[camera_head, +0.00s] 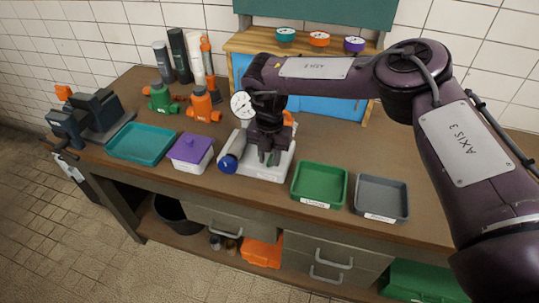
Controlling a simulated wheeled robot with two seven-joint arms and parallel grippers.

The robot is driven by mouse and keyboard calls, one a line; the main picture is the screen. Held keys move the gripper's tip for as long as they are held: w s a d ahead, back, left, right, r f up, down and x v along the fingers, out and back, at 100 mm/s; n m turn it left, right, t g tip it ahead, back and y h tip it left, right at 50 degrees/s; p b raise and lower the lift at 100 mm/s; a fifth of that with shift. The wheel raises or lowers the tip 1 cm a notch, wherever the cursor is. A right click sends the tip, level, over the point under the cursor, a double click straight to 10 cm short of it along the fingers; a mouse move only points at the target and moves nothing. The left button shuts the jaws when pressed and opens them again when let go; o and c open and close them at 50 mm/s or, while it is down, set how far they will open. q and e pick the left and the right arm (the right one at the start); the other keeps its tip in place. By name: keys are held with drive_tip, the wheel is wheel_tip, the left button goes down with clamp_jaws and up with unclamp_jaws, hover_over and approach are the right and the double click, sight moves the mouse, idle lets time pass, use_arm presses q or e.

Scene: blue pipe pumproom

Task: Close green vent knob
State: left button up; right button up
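A white pipe assembly (265,173) sits on the bench in the middle of the view. It has a round blue cap or knob (228,164) at its left front and a white gauge (241,104) at its back. My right gripper (268,156) points down over the middle of this assembly, its fingertips low among its parts. I cannot make out the green vent knob clearly; the fingers and wrist hide that spot. I cannot tell whether the fingers touch or hold anything. My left gripper is not in view.
A green tray (303,196) and grey tray (359,206) lie to the right. A purple-lidded box (190,150) and teal tray (112,150) lie to the left. Green (160,98) and orange (202,104) valves stand behind. A vise (88,115) is at far left.

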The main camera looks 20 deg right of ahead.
clamp_jaws()
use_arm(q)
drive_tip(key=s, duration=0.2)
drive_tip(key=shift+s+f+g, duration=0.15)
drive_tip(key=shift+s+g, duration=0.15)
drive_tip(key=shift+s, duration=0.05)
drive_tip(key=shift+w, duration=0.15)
